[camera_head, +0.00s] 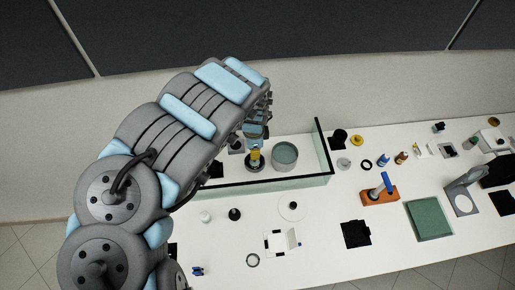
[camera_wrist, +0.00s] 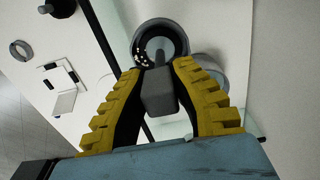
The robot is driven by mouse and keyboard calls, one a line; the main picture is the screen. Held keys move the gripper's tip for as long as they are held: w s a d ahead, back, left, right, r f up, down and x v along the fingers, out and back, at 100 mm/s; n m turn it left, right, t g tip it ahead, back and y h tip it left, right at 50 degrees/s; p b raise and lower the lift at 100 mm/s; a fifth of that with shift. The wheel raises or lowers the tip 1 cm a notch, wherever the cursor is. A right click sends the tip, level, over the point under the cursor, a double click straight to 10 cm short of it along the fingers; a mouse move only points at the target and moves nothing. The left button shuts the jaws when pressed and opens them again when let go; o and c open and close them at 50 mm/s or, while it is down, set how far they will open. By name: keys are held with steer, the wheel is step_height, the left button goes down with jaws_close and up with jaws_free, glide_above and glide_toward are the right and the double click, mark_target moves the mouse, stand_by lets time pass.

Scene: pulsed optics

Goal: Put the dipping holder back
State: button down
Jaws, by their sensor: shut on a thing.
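My gripper (camera_wrist: 158,72) has yellow ribbed fingers shut on a grey block-shaped handle, which I take to be the dipping holder (camera_wrist: 158,94). The holder's far end reaches over or into a round dark-rimmed vessel (camera_wrist: 181,40); whether it touches is unclear. Small pale dots show at the vessel's left side. In the head view my gripper (camera_head: 254,155) is low inside a glass-walled enclosure, left of a round grey dish (camera_head: 285,155). The holder cannot be made out there. That dish is partly hidden behind the right finger in the wrist view (camera_wrist: 209,70).
The glass enclosure (camera_head: 328,150) has dark-edged front and right walls close to my gripper. A small black item (camera_head: 235,214) and a white disc (camera_head: 292,207) lie in front. An orange stand (camera_head: 380,196) and green pad (camera_head: 428,220) are to the right.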

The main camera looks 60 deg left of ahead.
steer(key=shift+w+a+f+b, duration=0.3)
steer(key=shift+a+b, duration=0.15)
steer(key=shift+b, duration=0.1)
steer(key=shift+w+a+f+b, duration=0.3)
steer(key=shift+a+b, duration=0.1)
steer(key=shift+b, duration=0.1)
steer(key=shift+w+a+f+b, duration=0.35)
steer(key=shift+a+f+b, duration=0.1)
steer(key=shift+b, duration=0.65)
steer(key=w+a+f+b, duration=0.3)
steer(key=a+f, duration=0.2)
steer(key=shift+w+a+f+b, duration=0.25)
steer(key=shift+a+f+b, duration=0.05)
steer(key=shift+f+b, duration=0.1)
steer(key=shift+f, duration=0.1)
steer(key=shift+a+f, duration=0.15)
steer(key=shift+f, duration=1.45)
steer(key=shift+f+b, duration=0.2)
steer(key=shift+b, duration=0.2)
